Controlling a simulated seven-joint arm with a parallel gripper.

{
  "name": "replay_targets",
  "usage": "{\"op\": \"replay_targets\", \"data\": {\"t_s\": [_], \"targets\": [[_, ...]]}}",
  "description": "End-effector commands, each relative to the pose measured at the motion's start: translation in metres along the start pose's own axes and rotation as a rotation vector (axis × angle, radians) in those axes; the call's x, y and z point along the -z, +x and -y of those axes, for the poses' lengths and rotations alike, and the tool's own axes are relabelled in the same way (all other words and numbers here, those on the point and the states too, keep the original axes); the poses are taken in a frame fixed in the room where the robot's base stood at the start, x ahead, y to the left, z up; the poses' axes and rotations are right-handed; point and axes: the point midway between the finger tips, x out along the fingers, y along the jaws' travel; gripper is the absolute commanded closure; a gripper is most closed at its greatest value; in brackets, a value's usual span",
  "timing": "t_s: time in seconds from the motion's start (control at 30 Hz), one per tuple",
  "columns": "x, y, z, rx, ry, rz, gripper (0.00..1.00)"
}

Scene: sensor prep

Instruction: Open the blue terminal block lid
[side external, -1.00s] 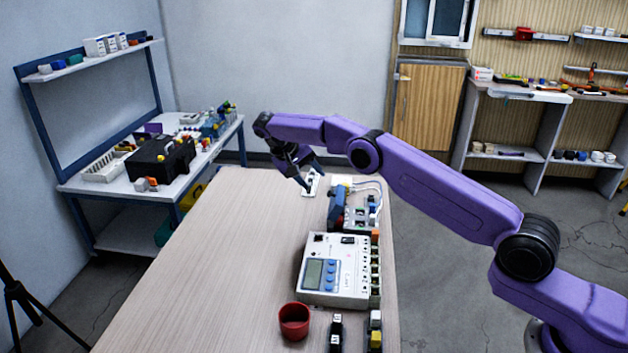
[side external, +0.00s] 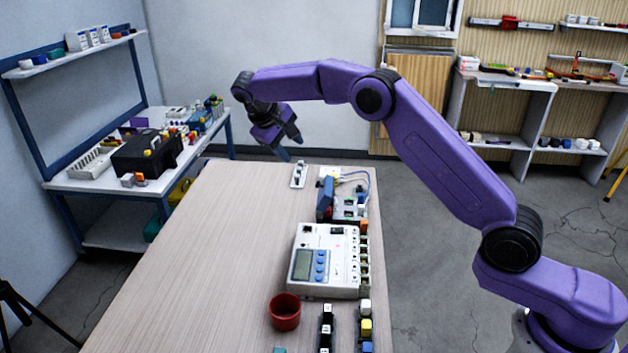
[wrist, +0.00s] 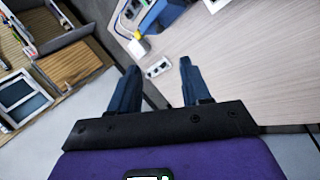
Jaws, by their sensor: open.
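The blue terminal block lid (side external: 325,198) stands steeply raised along the left side of its block (side external: 349,207), whose pale inner parts are exposed. The hinge is too small to make out. In the wrist view the blue lid (wrist: 167,12) shows at the top edge, partly cut off. My gripper (side external: 291,148) hangs in the air above the table's far end, beyond and to the left of the lid, apart from it. In the wrist view my gripper (wrist: 158,68) has its two fingers wide apart with nothing between them.
A small white socket strip (side external: 299,174) lies below my gripper. A white meter box (side external: 325,240) and a red cup (side external: 285,312) stand nearer on the table (side external: 200,270). Cables (side external: 360,180) curve behind the block. The table's left side is clear.

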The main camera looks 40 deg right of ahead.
Motion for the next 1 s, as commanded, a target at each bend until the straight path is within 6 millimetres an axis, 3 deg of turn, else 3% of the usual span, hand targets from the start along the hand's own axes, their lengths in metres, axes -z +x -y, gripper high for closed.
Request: {"op": "replay_targets", "data": {"t_s": [0.17, 0.8, 1.0], "targets": [[-0.001, 0.017, -0.001, -0.001, -0.004, 0.003, 0.52], [-0.001, 0.134, 0.000, 0.000, 0.000, 0.004, 0.52], [0.000, 0.161, 0.000, -0.001, -0.001, 0.002, 0.52]]}}
